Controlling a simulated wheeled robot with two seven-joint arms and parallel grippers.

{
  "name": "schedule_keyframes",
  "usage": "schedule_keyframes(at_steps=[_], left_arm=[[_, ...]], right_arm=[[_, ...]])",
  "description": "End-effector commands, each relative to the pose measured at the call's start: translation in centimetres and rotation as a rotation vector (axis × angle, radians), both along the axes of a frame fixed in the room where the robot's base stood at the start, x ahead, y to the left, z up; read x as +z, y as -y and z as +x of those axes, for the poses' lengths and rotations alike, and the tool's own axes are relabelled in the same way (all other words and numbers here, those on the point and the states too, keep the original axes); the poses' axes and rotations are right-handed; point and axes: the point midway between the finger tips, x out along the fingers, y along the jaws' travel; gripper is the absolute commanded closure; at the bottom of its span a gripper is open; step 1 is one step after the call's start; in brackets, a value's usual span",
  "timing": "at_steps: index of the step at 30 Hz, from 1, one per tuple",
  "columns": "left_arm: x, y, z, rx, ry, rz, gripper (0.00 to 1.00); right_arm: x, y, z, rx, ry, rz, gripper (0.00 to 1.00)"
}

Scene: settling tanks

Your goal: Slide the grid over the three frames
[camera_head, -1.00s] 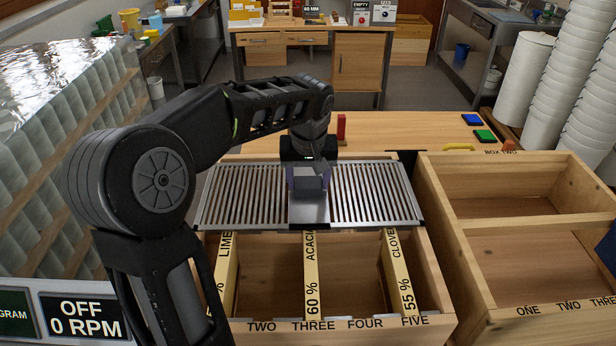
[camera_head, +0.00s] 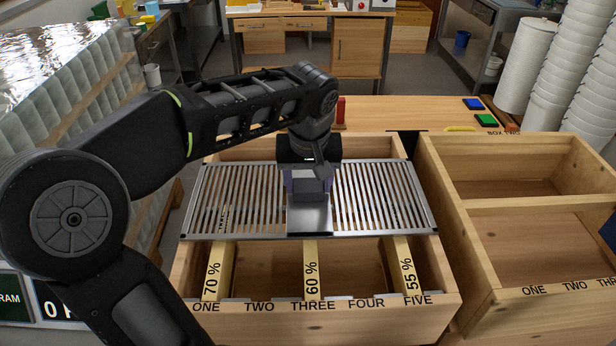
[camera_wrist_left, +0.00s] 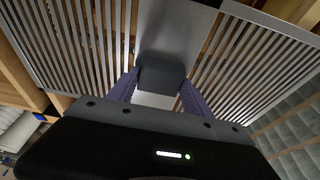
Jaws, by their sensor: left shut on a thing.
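The grid (camera_head: 374,203) is a slatted metal panel with a plain centre plate. It lies across the near box (camera_head: 330,319) and covers the far part of the frames. Three frames show their near ends below it, marked 70 % (camera_head: 214,268), 60 % (camera_head: 311,272) and 55 % (camera_head: 404,268), near slots ONE, THREE and FIVE. My left gripper (camera_head: 309,186) is shut on the dark block handle on the centre plate. The left wrist view shows the handle (camera_wrist_left: 161,77) between the purple fingers, with slats on both sides. My right gripper is not in view.
A second wooden box, BOX TWO (camera_head: 540,250), stands at the right, open with a divider. Blue (camera_head: 472,104) and green (camera_head: 486,120) pads lie on the bench behind. White tub stacks (camera_head: 585,90) stand at the far right.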

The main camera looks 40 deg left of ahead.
Motion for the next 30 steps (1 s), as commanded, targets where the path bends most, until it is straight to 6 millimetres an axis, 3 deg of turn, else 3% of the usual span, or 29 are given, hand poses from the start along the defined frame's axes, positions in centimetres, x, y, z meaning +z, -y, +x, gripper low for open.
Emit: schedule_keyframes(at_steps=[30], left_arm=[[0.0, 5.0, -5.9, -0.001, 0.003, 0.0, 1.0]], right_arm=[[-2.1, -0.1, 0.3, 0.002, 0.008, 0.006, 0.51]])
